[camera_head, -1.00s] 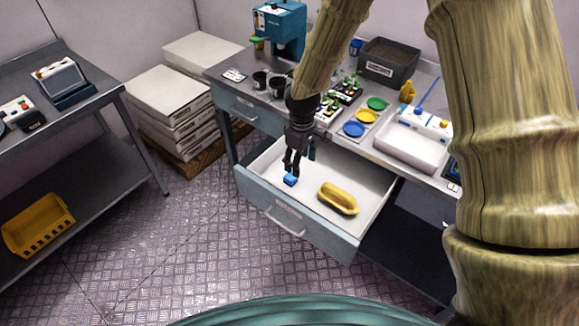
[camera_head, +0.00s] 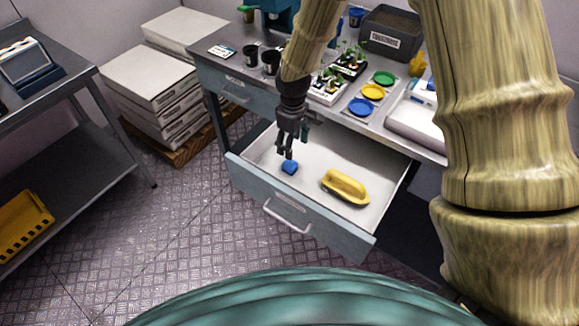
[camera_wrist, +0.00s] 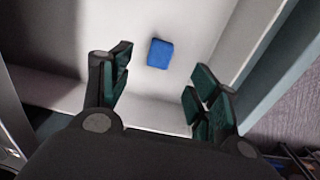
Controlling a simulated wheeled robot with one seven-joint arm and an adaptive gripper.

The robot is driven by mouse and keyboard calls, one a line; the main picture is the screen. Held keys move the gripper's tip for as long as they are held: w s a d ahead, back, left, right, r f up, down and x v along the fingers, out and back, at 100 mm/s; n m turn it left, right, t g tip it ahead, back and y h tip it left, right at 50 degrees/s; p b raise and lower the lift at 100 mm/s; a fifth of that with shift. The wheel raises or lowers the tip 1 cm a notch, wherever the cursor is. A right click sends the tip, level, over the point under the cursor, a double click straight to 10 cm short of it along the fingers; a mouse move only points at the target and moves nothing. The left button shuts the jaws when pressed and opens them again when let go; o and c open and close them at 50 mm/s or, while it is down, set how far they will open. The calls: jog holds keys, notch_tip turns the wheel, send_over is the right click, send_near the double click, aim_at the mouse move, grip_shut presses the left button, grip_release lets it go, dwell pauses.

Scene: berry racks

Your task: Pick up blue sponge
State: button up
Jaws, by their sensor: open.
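The blue sponge (camera_head: 289,167) is a small block lying on the white floor of the open drawer (camera_head: 372,208), near its left front part. In the wrist view the blue sponge (camera_wrist: 160,53) lies ahead of the fingertips and between their lines, apart from both. My gripper (camera_head: 285,154) is above the drawer, just over the sponge in the head view. In the wrist view my gripper (camera_wrist: 158,80) has its dark green finger pads spread wide with nothing between them.
The worktop above holds seedlings (camera_head: 328,85) and coloured dishes (camera_head: 372,92).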

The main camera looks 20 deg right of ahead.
send_over(292, 164)
notch_tip(292, 164, down, 5)
jog(key=shift+w+r+p, duration=0.1)
jog(key=shift+p, duration=0.3)
jog(key=shift+f+p, duration=0.35)
jog(key=shift+f, duration=0.3)
jog(key=shift+d+f+p, duration=0.1)
jog(key=shift+f+p, duration=0.55)
jog(key=shift+f, duration=1.4)
jog(key=shift+c, duration=0.2)
jog(key=c, duration=0.8)
jog(key=shift+r, duration=0.1)
jog(key=shift+r+b, duration=1.2)
jog(key=shift+r, duration=3.75)
